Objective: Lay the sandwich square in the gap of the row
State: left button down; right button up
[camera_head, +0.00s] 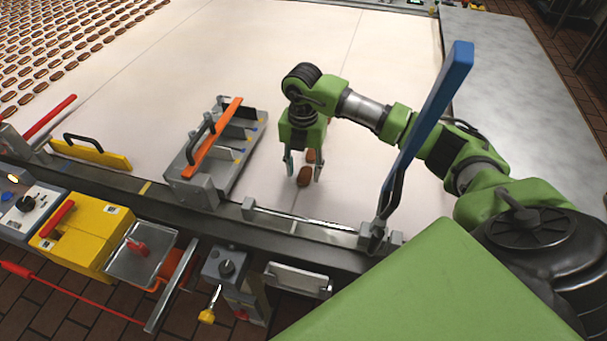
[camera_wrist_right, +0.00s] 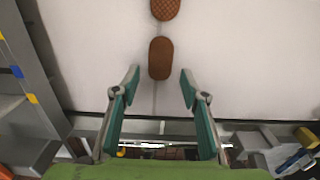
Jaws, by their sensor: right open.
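A brown oval sandwich (camera_head: 304,176) lies on the cream belt below my right gripper (camera_head: 304,169). A second brown sandwich (camera_head: 310,156) lies just behind it, partly hidden by the gripper. In the right wrist view, the nearer sandwich (camera_wrist_right: 160,58) shows whole, just beyond the open fingertips (camera_wrist_right: 160,79) and centred between them. The farther, waffle-patterned sandwich (camera_wrist_right: 165,8) is cut by the top edge. My right gripper is open and holds nothing. I cannot make out a gap in a row. My left gripper is not in view.
Many sandwiches in rows (camera_head: 40,45) cover the belt (camera_head: 240,60) at upper left. A grey guide block with an orange bar (camera_head: 212,140) stands left of the gripper. A tall blue lever (camera_head: 425,120) rises at right. A metal rail (camera_head: 300,218) runs along the front.

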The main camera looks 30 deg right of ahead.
aim_at(304, 179)
notch_tip(304, 179, up, 10)
jog(key=b, duration=0.2)
jog(key=shift+b, duration=0.3)
dwell(0.3)
